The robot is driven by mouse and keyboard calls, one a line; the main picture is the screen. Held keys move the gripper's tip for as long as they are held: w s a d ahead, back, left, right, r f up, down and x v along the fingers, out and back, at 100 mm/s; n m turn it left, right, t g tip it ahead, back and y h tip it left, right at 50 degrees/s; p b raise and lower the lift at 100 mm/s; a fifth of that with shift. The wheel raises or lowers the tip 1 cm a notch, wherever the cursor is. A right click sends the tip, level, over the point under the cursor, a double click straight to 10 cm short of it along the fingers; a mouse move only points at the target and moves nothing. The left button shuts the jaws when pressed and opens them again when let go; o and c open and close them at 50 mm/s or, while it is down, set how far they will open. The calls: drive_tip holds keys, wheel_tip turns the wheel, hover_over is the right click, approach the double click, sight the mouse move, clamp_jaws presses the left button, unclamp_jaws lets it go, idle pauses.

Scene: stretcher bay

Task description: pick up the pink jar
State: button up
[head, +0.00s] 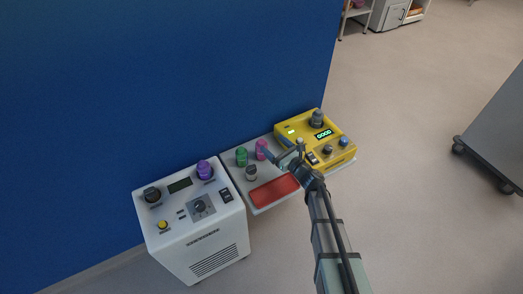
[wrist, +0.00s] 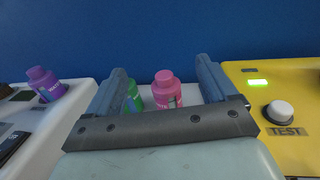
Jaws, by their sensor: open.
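The pink jar (head: 261,149) stands upright on a small white shelf (head: 233,178) near the blue wall. In the wrist view the pink jar (wrist: 166,88) shows between my two fingers, ahead of the palm, its lower part hidden by my gripper. My gripper (wrist: 162,82) is open, one finger on each side. In the head view my gripper (head: 273,157) is just right of and in front of the jar. I cannot tell whether a finger touches it.
A green jar (head: 241,156) stands left of the pink one; it also shows near my left finger (wrist: 134,97). A grey jar (head: 251,173) stands in front, near a red mat (head: 274,191). A yellow device (head: 318,137) is right; a white device (head: 190,222) with a purple jar (head: 205,170) is left.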

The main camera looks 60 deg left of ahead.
drive_tip(key=f, duration=0.8)
drive_tip(key=shift+s+a, duration=0.1)
drive_tip(key=shift+a, duration=0.1)
drive_tip(key=shift+s+a, duration=0.2)
drive_tip(key=shift+a, duration=1.05)
drive_tip(key=shift+s+a, duration=0.25)
drive_tip(key=shift+a, duration=0.95)
drive_tip(key=shift+s+a, duration=0.2)
drive_tip(key=shift+a, duration=1.05)
drive_tip(key=c, duration=1.1)
